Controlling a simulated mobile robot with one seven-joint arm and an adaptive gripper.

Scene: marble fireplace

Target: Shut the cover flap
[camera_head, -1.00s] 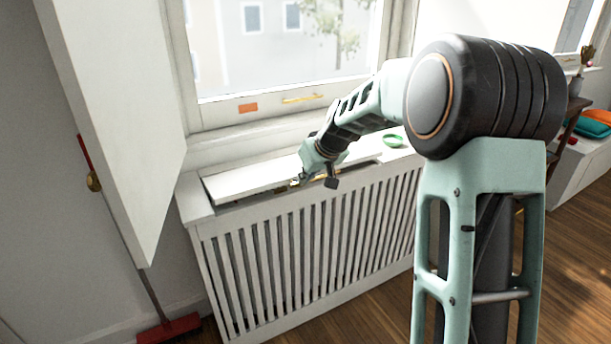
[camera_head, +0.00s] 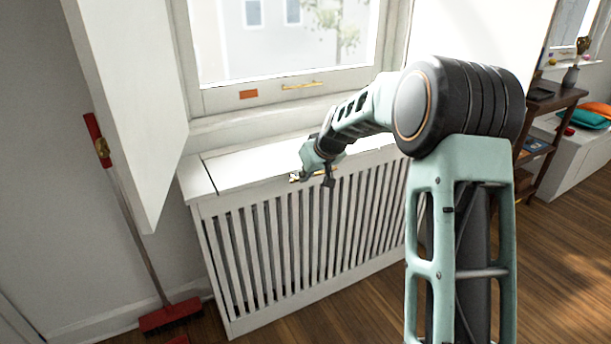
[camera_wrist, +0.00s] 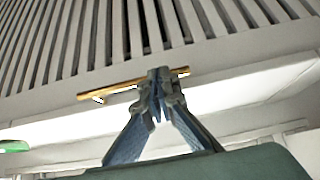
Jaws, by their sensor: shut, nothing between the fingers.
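The white cover flap (camera_head: 240,166) is in the top of the slatted radiator cover under the window. It lies level with the surrounding top, with a thin dark seam at its left end. A brass handle (camera_head: 297,177) is at its front edge. My gripper (camera_head: 320,174) is at this front edge, by the handle, partly hiding it. In the wrist view my gripper (camera_wrist: 157,76) is shut, with its fingertips together at the brass handle (camera_wrist: 122,87). Nothing shows between the fingers. I cannot tell whether they touch the handle or flap.
A white shutter panel (camera_head: 135,100) hangs at the left. A red broom (camera_head: 170,314) leans on the wall there. A green ring (camera_wrist: 14,146) shows at the wrist view's left edge.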

